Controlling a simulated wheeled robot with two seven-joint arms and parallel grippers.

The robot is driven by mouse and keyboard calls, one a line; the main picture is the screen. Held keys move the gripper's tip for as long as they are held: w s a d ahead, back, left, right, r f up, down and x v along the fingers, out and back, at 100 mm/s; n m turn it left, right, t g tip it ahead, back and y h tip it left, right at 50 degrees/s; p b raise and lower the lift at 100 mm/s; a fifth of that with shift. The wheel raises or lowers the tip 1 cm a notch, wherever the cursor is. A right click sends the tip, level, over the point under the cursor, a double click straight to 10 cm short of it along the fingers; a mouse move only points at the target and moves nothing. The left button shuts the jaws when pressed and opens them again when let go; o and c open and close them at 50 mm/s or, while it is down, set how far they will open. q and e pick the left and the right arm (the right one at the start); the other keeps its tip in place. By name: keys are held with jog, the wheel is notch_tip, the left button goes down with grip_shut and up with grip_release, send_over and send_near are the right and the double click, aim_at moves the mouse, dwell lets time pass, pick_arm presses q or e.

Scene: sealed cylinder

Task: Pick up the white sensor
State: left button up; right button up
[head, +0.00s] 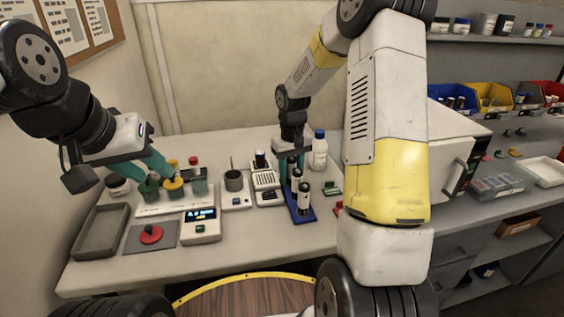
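I cannot tell for certain which item is the white sensor. White-and-black upright cylinders (304,198) stand in a row on a blue rack (301,216) near the middle of the table. A white device (265,180) lies just left of the rack. My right gripper (289,165) points down at the back of the rack, close to the rearmost cylinder. Its fingertips are partly hidden, so its opening and any contact are unclear. My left gripper (166,172), with teal fingers, is over the coloured-lid jars (173,188) at the left. Its opening is unclear too.
A white meter with a lit display (201,226), a grey tray (101,231) and a red knob on a grey plate (150,234) occupy the table's left front. A blue-capped bottle (319,152) stands behind the rack. My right arm hides part of the table's right side.

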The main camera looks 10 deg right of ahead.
grip_shut()
dwell(0.3)
